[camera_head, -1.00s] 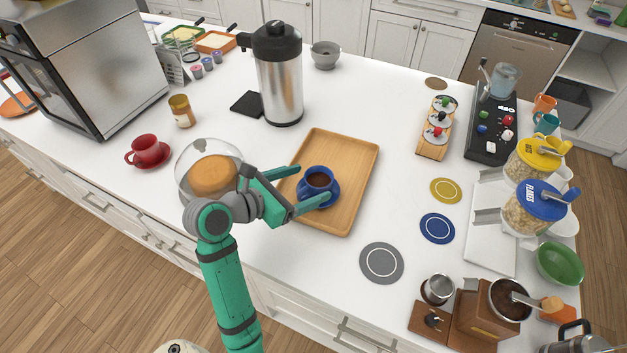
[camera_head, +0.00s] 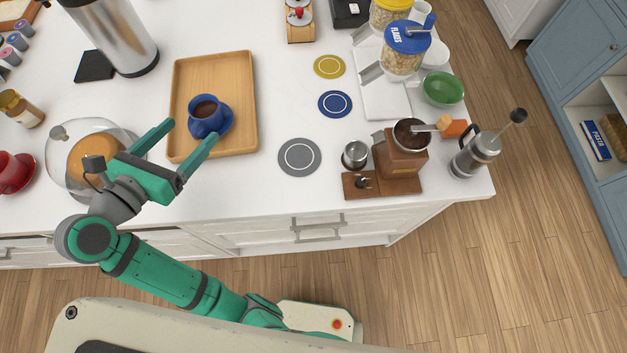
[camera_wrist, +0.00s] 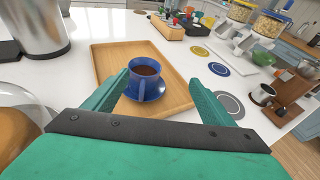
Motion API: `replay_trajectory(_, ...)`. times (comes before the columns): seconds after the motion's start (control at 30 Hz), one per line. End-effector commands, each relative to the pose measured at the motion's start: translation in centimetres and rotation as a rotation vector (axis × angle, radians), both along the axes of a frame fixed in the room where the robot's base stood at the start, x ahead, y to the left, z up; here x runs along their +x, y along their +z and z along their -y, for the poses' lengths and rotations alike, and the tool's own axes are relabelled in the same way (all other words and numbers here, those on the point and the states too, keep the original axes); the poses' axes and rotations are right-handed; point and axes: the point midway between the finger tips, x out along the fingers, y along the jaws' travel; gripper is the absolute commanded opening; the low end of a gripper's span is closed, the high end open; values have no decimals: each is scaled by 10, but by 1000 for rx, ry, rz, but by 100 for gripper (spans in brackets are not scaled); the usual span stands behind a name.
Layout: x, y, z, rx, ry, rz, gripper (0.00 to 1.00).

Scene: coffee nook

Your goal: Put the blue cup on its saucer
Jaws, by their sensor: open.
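The blue cup (camera_head: 204,121) holds dark coffee and stands upright over the blue saucer (camera_head: 228,128). Both are on the wooden tray (camera_head: 240,78). The saucer's rim shows mostly on the cup's right side; I cannot tell whether the cup sits exactly centred.
A glass dome over a brown item (camera_head: 95,155) stands beside my gripper. A steel flask (camera_head: 122,40) is behind it, left of the tray. Grey (camera_head: 299,157), blue (camera_head: 335,104) and yellow coasters lie right of the tray. A coffee grinder (camera_head: 400,158) stands farther right.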

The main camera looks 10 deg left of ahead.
Motion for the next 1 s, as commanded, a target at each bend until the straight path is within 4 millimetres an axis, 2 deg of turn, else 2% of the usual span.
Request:
replay_trajectory(0.1,25,3,64,-159,-107,116,77)
replay_trajectory(0.23,38,19,141,-403,-228,256,77)
replay_trajectory(0.3,38,29,175,-548,-282,318,77)
replay_trajectory(0.4,30,43,216,-771,-344,386,77)
replay_trajectory(0.5,17,54,247,-1005,-391,430,77)
replay_trajectory(0.63,-4,62,272,-1320,-417,452,77)
replay_trajectory(0.77,-24,58,283,-1645,-401,430,77)
replay_trajectory(0.87,-38,46,287,-1892,-356,385,77)
replay_trajectory(1.0,-57,17,288,-2224,-236,283,77)
